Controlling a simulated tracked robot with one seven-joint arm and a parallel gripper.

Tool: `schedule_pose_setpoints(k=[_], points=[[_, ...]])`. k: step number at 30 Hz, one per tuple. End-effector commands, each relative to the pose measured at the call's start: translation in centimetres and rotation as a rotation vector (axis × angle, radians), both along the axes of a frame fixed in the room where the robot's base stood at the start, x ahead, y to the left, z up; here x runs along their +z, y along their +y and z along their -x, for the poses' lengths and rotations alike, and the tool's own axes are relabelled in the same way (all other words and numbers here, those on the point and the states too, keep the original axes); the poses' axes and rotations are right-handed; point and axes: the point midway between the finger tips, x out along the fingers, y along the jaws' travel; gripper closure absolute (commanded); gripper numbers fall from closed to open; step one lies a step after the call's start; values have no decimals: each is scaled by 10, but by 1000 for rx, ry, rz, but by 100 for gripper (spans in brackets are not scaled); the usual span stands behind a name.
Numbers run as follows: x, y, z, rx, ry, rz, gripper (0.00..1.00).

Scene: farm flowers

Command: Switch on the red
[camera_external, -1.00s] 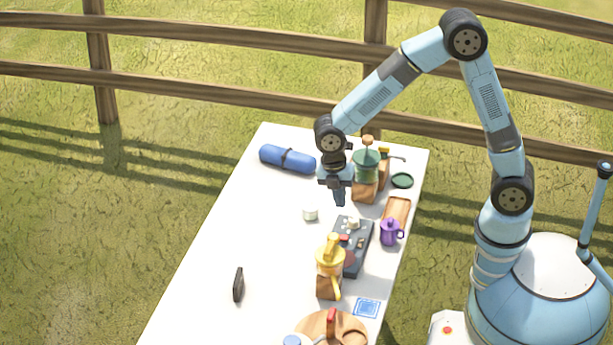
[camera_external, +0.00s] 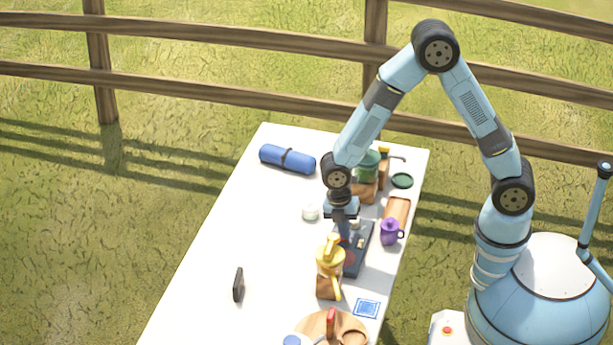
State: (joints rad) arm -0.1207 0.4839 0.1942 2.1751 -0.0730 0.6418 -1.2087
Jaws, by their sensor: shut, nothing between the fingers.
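A dark grey control box (camera_external: 359,257) lies on the white table, right of its middle. Before, a small red part showed on its upper face; my gripper now covers that spot. A dull reddish round patch (camera_external: 349,259) shows lower on the box, beside the yellow grinder. My gripper (camera_external: 344,239) is shut and empty, pointing down over the left part of the box. Its fingertips are at or just above the box's top; I cannot tell whether they touch. Whether any switch is on or off is too small to tell.
A yellow-topped grinder (camera_external: 329,257) stands close in front of the box. A purple jug (camera_external: 390,232) stands to its right and a green-topped grinder (camera_external: 368,165) behind. The table's left side is mostly clear.

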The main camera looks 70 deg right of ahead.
Motion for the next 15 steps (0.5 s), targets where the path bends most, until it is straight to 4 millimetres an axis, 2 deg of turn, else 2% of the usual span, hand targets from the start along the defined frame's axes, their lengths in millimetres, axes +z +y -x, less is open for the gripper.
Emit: schedule_pose_setpoints(k=[15], points=[[-3, 0, 1, 0, 1, 0, 100]])
